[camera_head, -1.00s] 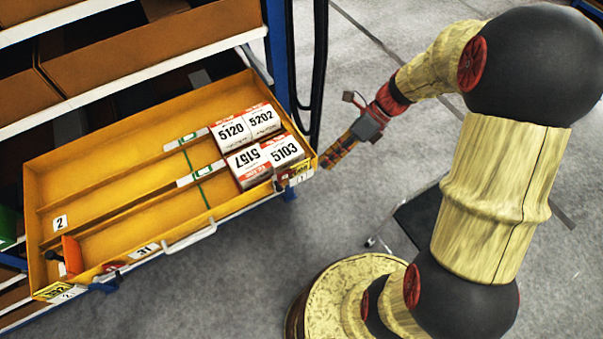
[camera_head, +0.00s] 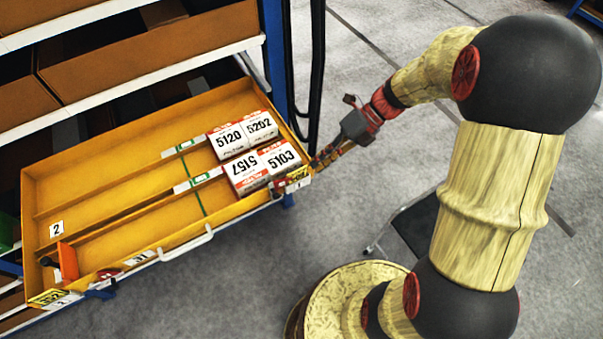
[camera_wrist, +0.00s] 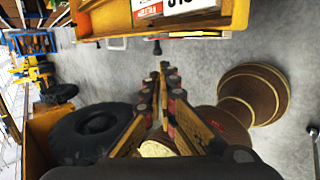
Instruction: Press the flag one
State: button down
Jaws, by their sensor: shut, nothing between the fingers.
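An orange upright flag-like plate (camera_head: 68,261) stands at the left end of the front lane of the yellow drawer tray (camera_head: 120,222). A yellow label marked 1 (camera_head: 298,181) sits at the tray's front right corner; I cannot tell which of these is flag one. My gripper (camera_head: 319,163) is shut and empty, beside the tray's right end, close to that corner. Whether it touches the tray is unclear. In the wrist view my gripper's fingertips (camera_wrist: 163,68) meet below the tray's edge (camera_wrist: 200,29), and a small dark knob (camera_wrist: 156,47) shows just beyond them.
White-and-red numbered cartons (camera_head: 247,170) stand in the tray's right end. A blue rack post (camera_head: 275,60) and dark cables rise behind it. A dark panel (camera_head: 418,228) stands low on the floor. In the wrist view a black tyre (camera_wrist: 95,132) lies at lower left.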

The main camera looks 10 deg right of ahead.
aim_at(275, 196)
jog(key=b+x, duration=0.1)
jog(key=x, duration=1.2)
jog(key=shift+a+f, duration=0.1)
jog(key=shift+s+a, duration=0.1)
jog(key=shift+a+r+h+p, duration=0.2)
jog(key=shift+h+p, duration=0.1)
jog(key=shift+p, duration=0.4)
